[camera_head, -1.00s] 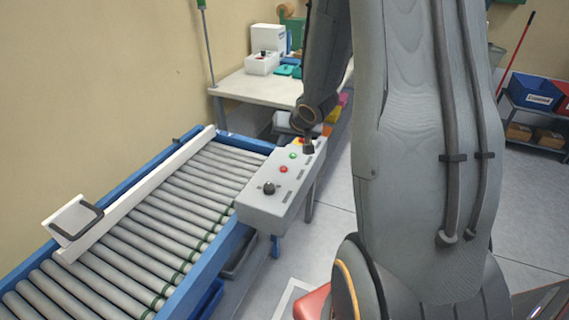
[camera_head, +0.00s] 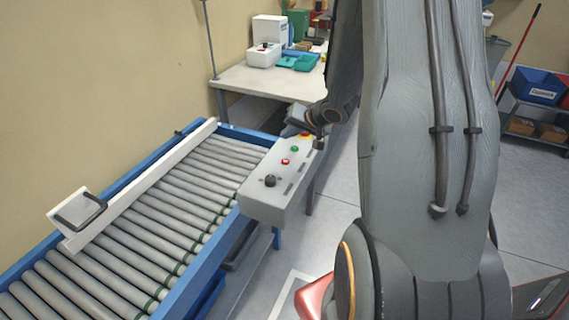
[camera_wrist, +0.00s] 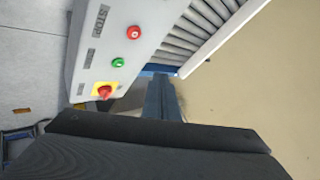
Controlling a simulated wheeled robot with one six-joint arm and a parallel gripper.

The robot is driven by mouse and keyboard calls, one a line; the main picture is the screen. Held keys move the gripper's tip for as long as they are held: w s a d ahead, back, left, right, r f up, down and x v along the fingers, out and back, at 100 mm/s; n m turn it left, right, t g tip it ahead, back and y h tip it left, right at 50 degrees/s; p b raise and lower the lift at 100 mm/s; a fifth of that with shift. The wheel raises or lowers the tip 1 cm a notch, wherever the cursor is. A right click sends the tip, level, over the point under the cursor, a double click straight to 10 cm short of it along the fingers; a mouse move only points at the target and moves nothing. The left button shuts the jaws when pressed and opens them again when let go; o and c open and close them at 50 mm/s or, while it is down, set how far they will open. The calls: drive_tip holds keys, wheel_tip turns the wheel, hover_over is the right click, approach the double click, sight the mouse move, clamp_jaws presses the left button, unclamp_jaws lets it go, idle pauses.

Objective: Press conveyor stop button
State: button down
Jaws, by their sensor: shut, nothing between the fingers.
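The grey control box (camera_head: 258,199) stands at the conveyor's right side. Its red button (camera_head: 284,162) lies between a black knob (camera_head: 270,181) and a green button (camera_head: 294,149). The wrist view shows the red button (camera_wrist: 134,32) across from the STOP label (camera_wrist: 100,20), with the green button (camera_wrist: 118,62) nearer my gripper. A red switch on a yellow plate (camera_wrist: 104,91) is nearest. My gripper (camera_wrist: 161,85) is shut and empty, beside the panel's switch end and apart from the red button. In the head view my wrist partly hides the panel's far end.
The roller conveyor (camera_head: 150,240) runs along the left, with a white guide rail (camera_head: 140,190) and a bracket (camera_head: 82,208) on it. A table (camera_head: 240,82) with a white box and green items stands behind. Open floor (camera_head: 335,205) lies right of the control box.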

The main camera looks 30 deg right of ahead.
drive_tip(key=b, duration=0.7)
hover_over(288, 163)
drive_tip(key=shift+f, duration=2.75)
drive_tip(key=shift+f+b, duration=0.6)
drive_tip(key=shift+f, duration=0.65)
drive_tip(key=shift+f, duration=0.15)
drive_tip(key=shift+f, duration=0.25)
drive_tip(key=shift+f, duration=0.4)
drive_tip(key=shift+r+p, duration=0.1)
drive_tip(key=shift+p, duration=0.2)
drive_tip(key=shift+r+p, duration=0.7)
drive_tip(key=shift+p, duration=0.3)
drive_tip(key=shift+r, duration=0.1)
